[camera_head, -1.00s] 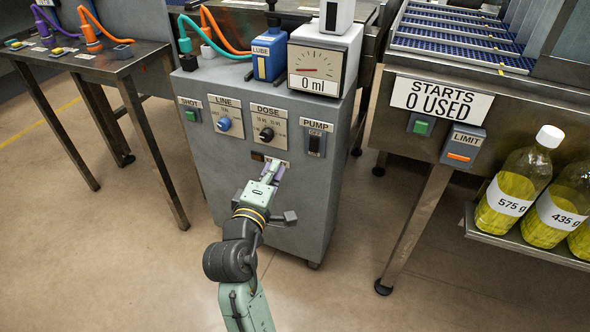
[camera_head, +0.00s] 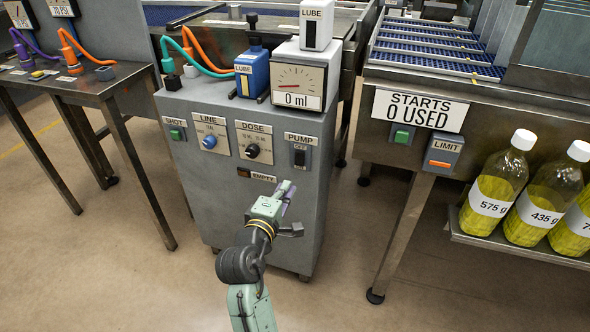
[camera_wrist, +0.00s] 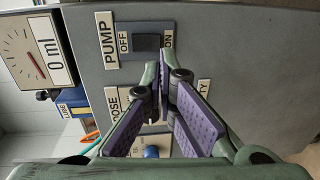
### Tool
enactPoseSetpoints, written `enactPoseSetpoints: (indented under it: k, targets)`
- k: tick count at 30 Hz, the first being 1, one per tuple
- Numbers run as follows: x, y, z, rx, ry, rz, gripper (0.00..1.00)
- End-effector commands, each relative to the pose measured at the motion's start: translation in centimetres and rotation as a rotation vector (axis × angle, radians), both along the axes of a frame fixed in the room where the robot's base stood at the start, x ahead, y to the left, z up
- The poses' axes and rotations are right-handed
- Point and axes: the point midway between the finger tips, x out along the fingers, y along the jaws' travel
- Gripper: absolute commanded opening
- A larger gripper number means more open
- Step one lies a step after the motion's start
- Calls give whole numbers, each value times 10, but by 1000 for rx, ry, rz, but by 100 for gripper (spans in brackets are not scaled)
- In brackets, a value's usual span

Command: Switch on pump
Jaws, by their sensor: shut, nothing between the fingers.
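The pump switch (camera_head: 300,157) is a dark rocker on a plate under the PUMP label, at the upper right of the grey cabinet's front. In the wrist view the rocker (camera_wrist: 147,42) appears sideways, with OFF at its left and ON at its right. Which way it is pressed I cannot tell. My gripper (camera_head: 287,187) is shut and empty, its purple-padded fingers in front of the cabinet just below the switch. In the wrist view the fingertips (camera_wrist: 167,62) are near the ON end; they look apart from the rocker, though depth is unclear.
The dose knob (camera_head: 252,150), line knob (camera_head: 209,142) and green shot button (camera_head: 176,134) sit left of the switch. An EMPTY lamp (camera_head: 244,173) is below them. The gauge (camera_head: 298,84) on top reads 0 ml. A steel bench with bottles (camera_head: 492,190) stands right.

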Motion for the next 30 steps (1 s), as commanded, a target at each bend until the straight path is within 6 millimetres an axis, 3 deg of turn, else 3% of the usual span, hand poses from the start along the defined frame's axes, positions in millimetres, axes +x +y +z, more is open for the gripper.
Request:
enactPoseSetpoints:
  k: [6,12,30]
  targets:
    - [45,-15,-4,0,0,-1,0]
    - [71,-23,-8,0,0,0,0]
    - [82,-26,-15,-4,-17,1,0]
